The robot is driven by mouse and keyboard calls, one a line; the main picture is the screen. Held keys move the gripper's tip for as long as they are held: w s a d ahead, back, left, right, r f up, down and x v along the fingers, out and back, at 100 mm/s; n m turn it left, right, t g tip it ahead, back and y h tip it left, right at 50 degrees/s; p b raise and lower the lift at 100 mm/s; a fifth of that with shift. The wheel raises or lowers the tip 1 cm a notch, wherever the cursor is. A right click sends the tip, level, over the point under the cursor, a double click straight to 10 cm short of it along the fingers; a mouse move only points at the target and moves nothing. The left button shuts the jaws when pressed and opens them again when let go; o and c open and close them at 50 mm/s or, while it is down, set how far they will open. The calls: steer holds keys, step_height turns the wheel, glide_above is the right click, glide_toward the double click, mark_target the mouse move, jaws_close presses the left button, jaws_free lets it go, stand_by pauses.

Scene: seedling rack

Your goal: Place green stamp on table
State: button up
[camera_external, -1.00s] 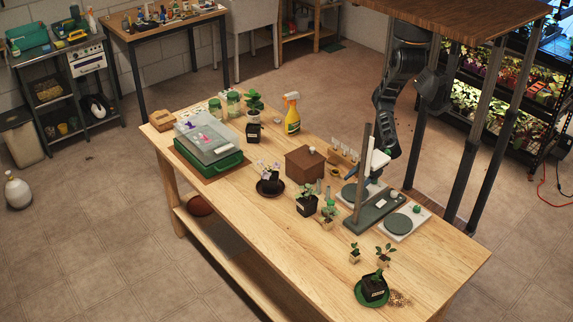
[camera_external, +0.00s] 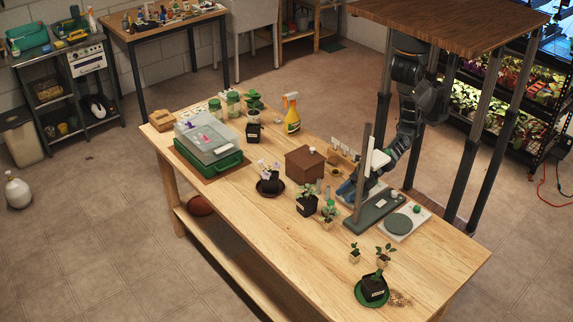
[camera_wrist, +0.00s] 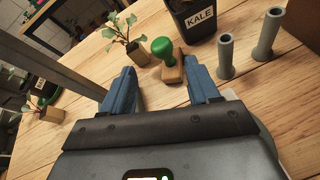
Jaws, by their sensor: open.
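The green stamp has a round green knob (camera_wrist: 162,47) on a wooden base (camera_wrist: 173,70). It stands on the wooden table (camera_external: 250,222), between a black KALE pot (camera_wrist: 193,18) and a seedling in a wooden cube (camera_wrist: 139,53). In the external view the stamp's green knob (camera_external: 330,204) shows partly, just behind that seedling. My gripper (camera_wrist: 159,68) is open, with its two blue fingers apart and pointing at the stamp. The stamp lies ahead of and between the fingertips, not gripped. In the external view my gripper (camera_external: 346,189) is low over the table, partly hidden by a dark post.
Two grey cylinders (camera_wrist: 226,57) stand close to the right finger. A dark stand with a post (camera_external: 365,160) and a white scale (camera_external: 425,215) are on the right. A wooden box (camera_external: 304,163) stands behind. The table's front left stretch (camera_external: 225,192) is clear.

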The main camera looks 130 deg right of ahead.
mark_target(331, 202)
steer(key=x, duration=0.7)
steer(key=shift+w+d+r+p, duration=0.15)
steer(key=shift+w+d+p, duration=0.15)
steer(key=shift+d+p, duration=0.05)
jaws_close()
steer(key=shift+r, duration=0.1)
step_height(331, 202, up, 4)
steer(key=shift+a+f+p, duration=0.1)
steer(key=shift+p, duration=0.25)
steer(key=s+d+r, duration=0.5)
steer(key=d+r, duration=0.2)
steer(key=d, duration=0.3)
steer(key=shift+s+d+p, duration=0.25)
steer(key=shift+p, duration=0.2)
